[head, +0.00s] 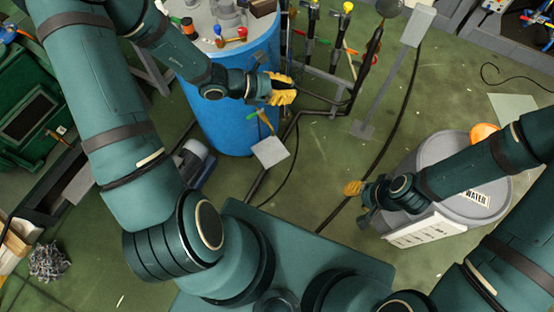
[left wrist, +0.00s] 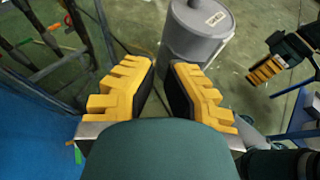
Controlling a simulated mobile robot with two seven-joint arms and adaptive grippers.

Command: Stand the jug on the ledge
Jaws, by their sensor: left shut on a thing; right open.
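My left gripper (head: 284,90) has yellow fingers and is beside the upper right side of the blue drum (head: 235,118). In the left wrist view its two fingers (left wrist: 162,85) stand apart with floor showing between them. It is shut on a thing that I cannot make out. My right gripper (head: 356,189) is open and empty, left of the grey water bin (head: 432,160). It also shows in the left wrist view (left wrist: 266,70). I cannot pick out the jug or the ledge for certain in either view.
The drum's pale top (head: 258,14) carries several small coloured items. Pipes with coloured valves (head: 345,20) stand right of it. An orange object (head: 484,133) is at the bin's far edge. A green machine (head: 35,110) is at the left. Open floor (head: 325,145) lies between drum and bin.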

